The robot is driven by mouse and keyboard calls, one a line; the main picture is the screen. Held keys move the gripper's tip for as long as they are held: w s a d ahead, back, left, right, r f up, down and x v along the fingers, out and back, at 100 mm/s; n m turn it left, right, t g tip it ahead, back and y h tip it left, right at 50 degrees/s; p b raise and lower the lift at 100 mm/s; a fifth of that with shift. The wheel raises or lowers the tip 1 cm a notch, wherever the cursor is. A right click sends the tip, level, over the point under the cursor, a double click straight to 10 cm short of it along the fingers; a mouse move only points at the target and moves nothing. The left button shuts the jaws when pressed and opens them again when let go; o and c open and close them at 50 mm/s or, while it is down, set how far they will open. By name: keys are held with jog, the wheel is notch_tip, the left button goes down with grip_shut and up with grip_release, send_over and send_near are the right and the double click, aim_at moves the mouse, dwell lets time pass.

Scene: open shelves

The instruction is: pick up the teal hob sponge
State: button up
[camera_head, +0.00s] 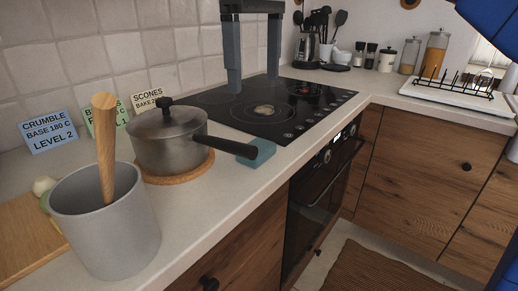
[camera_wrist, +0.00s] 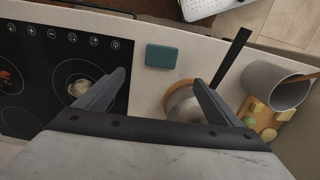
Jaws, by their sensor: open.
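The teal hob sponge (camera_head: 263,152) is a small flat block on the pale worktop, between the black hob and the saucepan. In the head view the pan's black handle crosses in front of it and hides part of it. In the wrist view the sponge (camera_wrist: 161,56) is fully in sight, just beyond the gap between the fingertips. My gripper (camera_head: 254,84) hangs over the hob with its two grey fingers pointing down, apart and empty. It also shows in the wrist view (camera_wrist: 159,78), its fingers spread wide.
A lidded grey saucepan (camera_head: 170,140) stands on a cork mat, its handle (camera_head: 228,146) reaching towards the worktop's front edge. A grey crock (camera_head: 106,225) with a wooden handle and a chopping board (camera_head: 25,245) stand farther left. The hob (camera_head: 255,108) is flat; note cards (camera_head: 48,135) lean on the tiles.

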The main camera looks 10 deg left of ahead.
send_over(255, 146)
notch_tip(255, 146, down, 11)
jog(key=shift+w+d+r, duration=0.1)
jog(key=shift+d, duration=0.05)
jog(key=shift+f, duration=2.6)
jog(key=c, duration=1.1)
